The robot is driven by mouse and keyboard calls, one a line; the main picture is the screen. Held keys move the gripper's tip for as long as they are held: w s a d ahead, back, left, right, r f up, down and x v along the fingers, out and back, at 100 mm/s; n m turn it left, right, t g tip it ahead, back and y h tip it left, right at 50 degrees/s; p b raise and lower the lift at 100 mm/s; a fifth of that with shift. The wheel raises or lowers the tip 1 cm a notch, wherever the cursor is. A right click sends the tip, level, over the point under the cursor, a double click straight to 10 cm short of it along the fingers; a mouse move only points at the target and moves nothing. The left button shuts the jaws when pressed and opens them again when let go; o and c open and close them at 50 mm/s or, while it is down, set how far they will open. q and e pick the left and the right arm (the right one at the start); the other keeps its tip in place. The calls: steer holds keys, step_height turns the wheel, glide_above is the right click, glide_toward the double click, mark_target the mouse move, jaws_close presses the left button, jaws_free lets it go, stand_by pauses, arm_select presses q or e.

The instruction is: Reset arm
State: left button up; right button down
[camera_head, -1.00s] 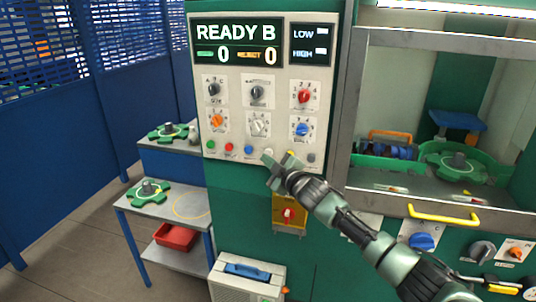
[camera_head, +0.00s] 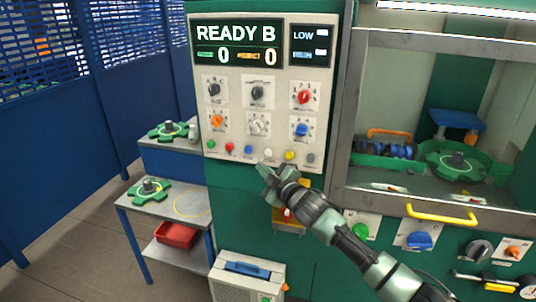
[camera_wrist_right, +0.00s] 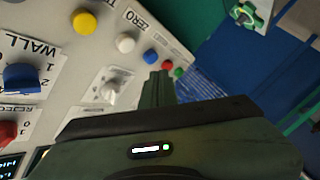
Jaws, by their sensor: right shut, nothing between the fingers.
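My right gripper (camera_head: 265,171) is shut and empty in the head view, just below the button row of the white control panel (camera_head: 230,105). Its arm comes in from the lower right. In the right wrist view the shut fingers (camera_wrist_right: 157,88) point toward the panel's edge, near the white button (camera_wrist_right: 125,43) and the blue button (camera_wrist_right: 150,56). Whether they touch the panel I cannot tell. The display (camera_head: 236,42) reads READY B with two zeros. My left gripper is not in view.
A glazed cabinet with a yellow handle (camera_head: 441,214) stands at the right. A small side table (camera_head: 180,208) holds a green fixture (camera_head: 149,190), with a red bin (camera_head: 176,235) on its lower shelf. A pale case (camera_head: 245,277) stands on the floor below the panel.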

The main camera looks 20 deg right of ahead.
stand_by(0.3)
steer(key=s+d+f+m+g+h+b, duration=0.15)
steer(key=s+f, duration=0.35)
steer(key=f, duration=0.9)
steer(key=s+d+f+m+g+b, duration=0.1)
steer(key=s+f+m+g, duration=0.3)
steer(key=f, duration=0.9)
steer(key=s+d+f+g+h+b, duration=0.15)
steer(key=s+f, duration=0.45)
steer(key=f, duration=0.8)
steer(key=s+f+m+g+b, duration=0.2)
steer(key=s+f+g, duration=0.1)
steer(key=s+f, duration=1.5)
steer(key=s+a+f+m+g+b, duration=0.1)
steer(key=s+f+g, duration=0.2)
steer(key=s, duration=1.4)
steer(key=s+a+f+m+g+b, duration=0.1)
steer(key=s+a+f+g, duration=0.1)
steer(key=s+f, duration=0.9)
steer(key=s, duration=0.7)
steer(key=shift+f+g+h, duration=0.2)
steer(key=shift+g+h, duration=0.1)
steer(key=shift+g, duration=0.1)
